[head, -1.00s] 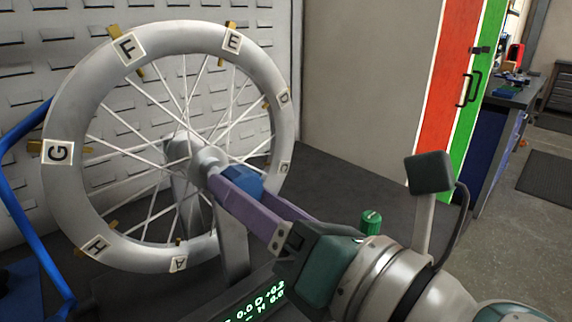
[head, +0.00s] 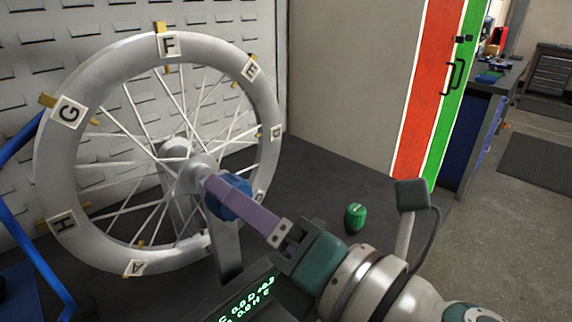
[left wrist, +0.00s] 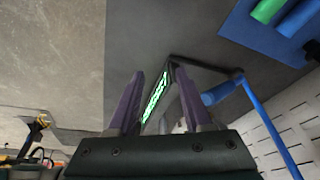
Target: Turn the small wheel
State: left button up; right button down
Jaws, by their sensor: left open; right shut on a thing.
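The grey spoked wheel (head: 57,165) stands upright on a stand, with letter tags A to H around its rim. Tag F (head: 168,45) is near the top. A blue knob (head: 232,200) sits in front of the hub. My right gripper (head: 212,188) is shut on the blue knob, its purple fingers reaching in from the lower right. One finger hides part of the knob. My left gripper (left wrist: 162,100) shows only in the left wrist view; its purple fingers are apart with nothing held between them.
A small display with green characters (head: 248,297) stands in front of the wheel. A blue tube frame (head: 45,270) is at the left. The bench behind the canister is clear.

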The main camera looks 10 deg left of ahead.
jog(key=shift+s+f, duration=0.1)
jog(key=shift+c, duration=1)
grip_release()
jog(key=v, duration=0.9)
jog(key=shift+s+d+p, duration=0.25)
jog(key=shift+d+p, duration=0.05)
jog(key=shift+p, duration=0.05)
